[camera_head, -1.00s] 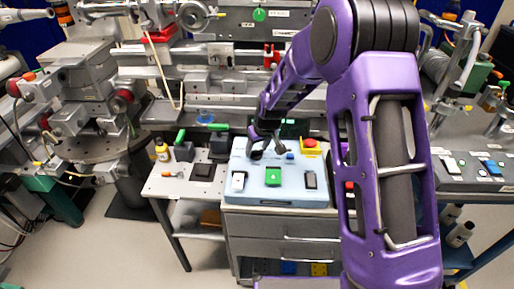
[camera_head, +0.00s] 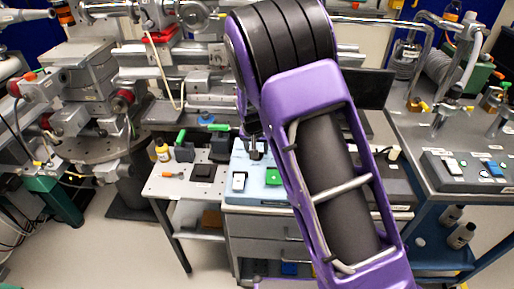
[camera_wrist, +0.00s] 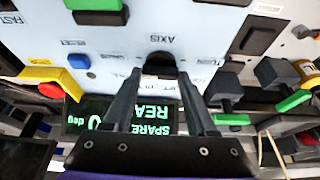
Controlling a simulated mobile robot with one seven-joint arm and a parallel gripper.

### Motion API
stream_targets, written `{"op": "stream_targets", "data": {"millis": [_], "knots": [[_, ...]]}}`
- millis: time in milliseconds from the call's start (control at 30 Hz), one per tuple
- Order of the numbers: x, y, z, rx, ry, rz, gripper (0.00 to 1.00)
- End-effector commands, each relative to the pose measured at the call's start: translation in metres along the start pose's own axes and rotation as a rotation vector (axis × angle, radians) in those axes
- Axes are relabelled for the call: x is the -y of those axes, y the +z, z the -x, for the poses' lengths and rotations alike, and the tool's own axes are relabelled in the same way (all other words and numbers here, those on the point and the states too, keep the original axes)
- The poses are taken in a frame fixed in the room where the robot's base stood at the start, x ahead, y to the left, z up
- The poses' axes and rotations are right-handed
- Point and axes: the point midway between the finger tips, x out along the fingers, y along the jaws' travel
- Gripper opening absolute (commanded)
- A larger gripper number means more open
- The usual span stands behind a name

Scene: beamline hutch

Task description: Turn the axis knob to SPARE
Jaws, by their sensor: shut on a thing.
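The axis knob (camera_wrist: 160,64) is dark and sits under the AXIS label on the pale control panel (camera_wrist: 150,20), seen upside down in the wrist view. My gripper (camera_wrist: 161,76) is shut on the knob, one finger on each side. The knob's pointer and most position labels around it are hidden or too small to read. The dark display (camera_wrist: 98,112) shows green text reading SPARE, with REA below it, partly covered by my fingers. In the head view my gripper (camera_head: 255,152) is at the panel (camera_head: 258,192), and my arm hides the panel's right part.
In the wrist view, a red button on a yellow base (camera_wrist: 50,90) and a blue button (camera_wrist: 79,61) are on the left. Green-handled dark blocks (camera_wrist: 228,88) stand close on the right.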

Motion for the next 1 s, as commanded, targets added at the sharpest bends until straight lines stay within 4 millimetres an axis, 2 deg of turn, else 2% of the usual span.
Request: {"op": "stream_targets", "data": {"millis": [300,833,867,1000], "knots": [[0.0011,-0.0003,0.0005,0.0,0.048,-0.115,0.02],[0.0013,-0.0002,0.0001,0.0,0.057,-0.141,0.02],[0.0013,-0.0002,0.0001,0.0,0.056,-0.141,0.61],[0.0013,-0.0001,0.0,0.0,0.057,-0.14,0.86]]}}
